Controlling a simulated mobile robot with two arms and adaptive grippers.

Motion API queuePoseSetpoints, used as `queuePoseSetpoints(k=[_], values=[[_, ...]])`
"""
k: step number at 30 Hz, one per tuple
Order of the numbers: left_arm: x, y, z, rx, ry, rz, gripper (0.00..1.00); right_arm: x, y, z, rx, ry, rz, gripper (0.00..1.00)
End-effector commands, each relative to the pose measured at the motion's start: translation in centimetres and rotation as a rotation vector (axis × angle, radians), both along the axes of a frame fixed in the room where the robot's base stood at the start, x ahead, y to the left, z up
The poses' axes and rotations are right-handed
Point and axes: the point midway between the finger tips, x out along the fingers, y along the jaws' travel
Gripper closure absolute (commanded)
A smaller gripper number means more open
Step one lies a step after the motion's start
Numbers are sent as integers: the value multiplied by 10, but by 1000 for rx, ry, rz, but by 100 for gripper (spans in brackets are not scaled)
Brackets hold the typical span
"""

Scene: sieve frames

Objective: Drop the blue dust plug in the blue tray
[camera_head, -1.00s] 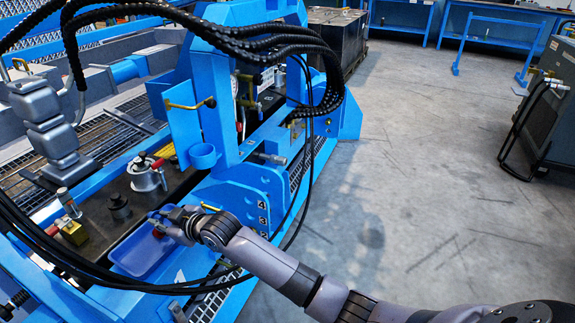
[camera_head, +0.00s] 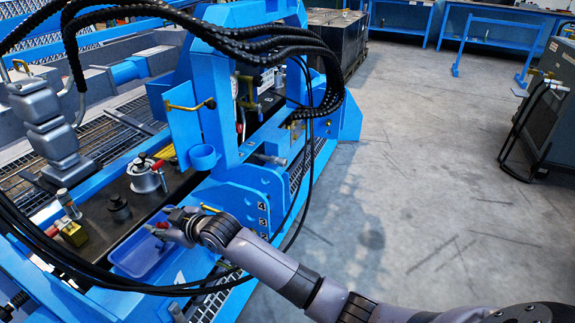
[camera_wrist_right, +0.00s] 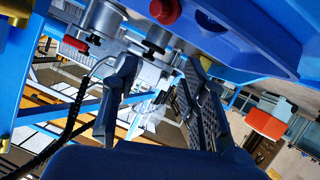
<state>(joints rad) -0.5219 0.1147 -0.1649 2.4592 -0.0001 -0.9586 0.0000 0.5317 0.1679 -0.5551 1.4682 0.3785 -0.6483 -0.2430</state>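The blue tray (camera_head: 128,268) is at the lower left in the head view, by the dark bench top. My right gripper (camera_head: 160,229) is over the tray's upper right part. In the right wrist view my right gripper (camera_wrist_right: 160,100) has its two fingers well apart, with no object held between them. A small red piece (camera_head: 162,225) shows by the fingertips in the head view. I cannot make out the blue dust plug in either view; the gripper and hoses cover part of the tray. My left gripper is not in view.
Black hoses (camera_head: 75,266) arch around the tray and in front of the bench. A grey pot with a red handle (camera_head: 143,179), a black knob (camera_head: 118,208) and a brass block (camera_head: 73,234) stand on the bench top.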

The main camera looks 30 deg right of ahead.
Motion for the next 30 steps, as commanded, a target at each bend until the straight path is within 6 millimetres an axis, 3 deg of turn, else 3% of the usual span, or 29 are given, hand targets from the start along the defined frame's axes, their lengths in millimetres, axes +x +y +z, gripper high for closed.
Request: queuePoseSetpoints(k=[8, 21, 30], values=[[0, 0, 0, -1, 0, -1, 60, -16, -10, 7, -1, -1, -1, 60], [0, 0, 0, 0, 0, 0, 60, -81, -47, 36, -2, 0, -1, 60], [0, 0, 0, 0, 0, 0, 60, -97, -56, 44, 0, 0, 0, 60]])
